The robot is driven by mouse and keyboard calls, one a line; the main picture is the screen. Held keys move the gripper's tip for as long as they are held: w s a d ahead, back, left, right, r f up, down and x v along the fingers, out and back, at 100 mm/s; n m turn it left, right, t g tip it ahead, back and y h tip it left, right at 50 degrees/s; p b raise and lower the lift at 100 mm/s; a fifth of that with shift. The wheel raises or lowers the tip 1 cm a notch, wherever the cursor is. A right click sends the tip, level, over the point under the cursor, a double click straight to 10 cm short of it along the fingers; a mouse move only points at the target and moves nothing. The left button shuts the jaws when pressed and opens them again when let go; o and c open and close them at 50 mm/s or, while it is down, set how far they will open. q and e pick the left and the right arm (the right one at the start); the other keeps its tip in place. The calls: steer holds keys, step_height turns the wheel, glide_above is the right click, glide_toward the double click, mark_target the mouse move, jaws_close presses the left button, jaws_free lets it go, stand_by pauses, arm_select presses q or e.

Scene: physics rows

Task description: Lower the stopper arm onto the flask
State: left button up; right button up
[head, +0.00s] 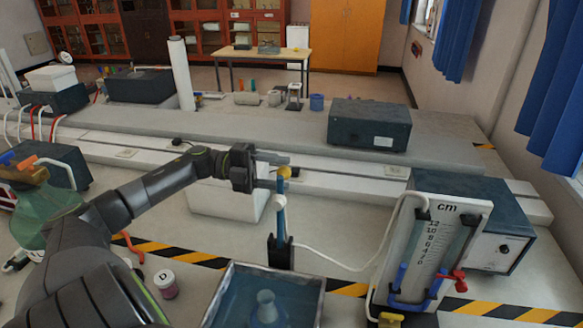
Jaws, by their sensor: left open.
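The stopper arm (281,215) stands upright, blue and white with a yellow tip, rising from a black bracket (281,254) behind the tray. My right gripper is out of view.
A white tube (335,266) runs from the stopper arm to a cm gauge (436,240) with a red tap at right. A white box (225,202) lies behind my left gripper. A small jar (165,284) stands at left. Striped tape crosses the bench.

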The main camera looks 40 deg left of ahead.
arm_select(q)
steer(key=x, duration=0.3)
steer(key=shift+w+d+p, duration=0.1)
steer(key=shift+d+p, duration=0.1)
steer(key=shift+p, duration=0.15)
jaws_close()
